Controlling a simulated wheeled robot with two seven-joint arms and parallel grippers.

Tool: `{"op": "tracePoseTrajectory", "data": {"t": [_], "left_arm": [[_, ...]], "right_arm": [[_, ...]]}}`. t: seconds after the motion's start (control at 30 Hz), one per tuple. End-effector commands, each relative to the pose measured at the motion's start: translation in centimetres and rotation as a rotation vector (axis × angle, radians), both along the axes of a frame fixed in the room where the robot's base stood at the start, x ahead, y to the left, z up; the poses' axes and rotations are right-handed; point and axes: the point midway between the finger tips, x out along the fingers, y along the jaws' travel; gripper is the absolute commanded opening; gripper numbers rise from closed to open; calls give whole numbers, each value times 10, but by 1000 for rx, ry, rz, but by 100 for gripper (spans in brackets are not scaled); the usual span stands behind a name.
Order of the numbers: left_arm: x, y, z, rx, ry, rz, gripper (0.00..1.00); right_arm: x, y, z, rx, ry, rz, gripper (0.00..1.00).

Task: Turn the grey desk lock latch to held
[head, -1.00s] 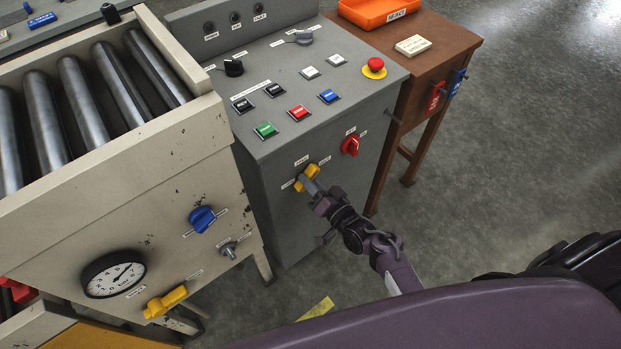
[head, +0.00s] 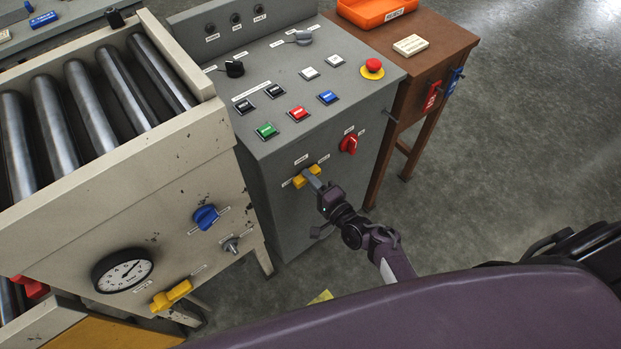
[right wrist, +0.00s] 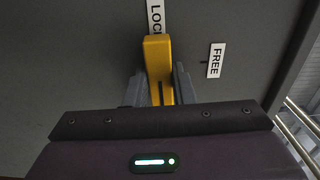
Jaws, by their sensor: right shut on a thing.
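The lock latch is a yellow handle (head: 306,177) on the front panel of the grey desk (head: 280,150). My right gripper (head: 315,183) reaches it from the lower right and is shut on it. In the right wrist view, the yellow latch (right wrist: 158,70) stands between the two grey fingers (right wrist: 159,91). A label starting "LOC" (right wrist: 156,17) lies beyond its top end, partly covered. A "FREE" label (right wrist: 215,60) lies to its right. No "held" label is readable. My left gripper is not in view.
A red switch (head: 348,144) sits on the same panel, up and right of the latch. The cream press (head: 130,200) with rollers, dial and blue knob stands close on the left. A brown table (head: 440,45) stands on the right. Floor is clear at right.

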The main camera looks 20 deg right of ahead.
Motion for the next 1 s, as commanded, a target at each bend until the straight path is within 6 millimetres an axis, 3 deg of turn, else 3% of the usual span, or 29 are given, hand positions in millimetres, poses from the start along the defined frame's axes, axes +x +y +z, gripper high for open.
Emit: {"op": "tracePoseTrajectory", "data": {"t": [0.6,0.63,0.77,1.0], "left_arm": [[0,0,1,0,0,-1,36],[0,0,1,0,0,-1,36],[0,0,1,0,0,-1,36],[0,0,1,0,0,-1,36]], "right_arm": [[0,0,-1,39,16,-1,0],[0,0,-1,39,16,-1,25],[0,0,-1,38,16,-1,42],[0,0,0,37,15,0,45]]}}
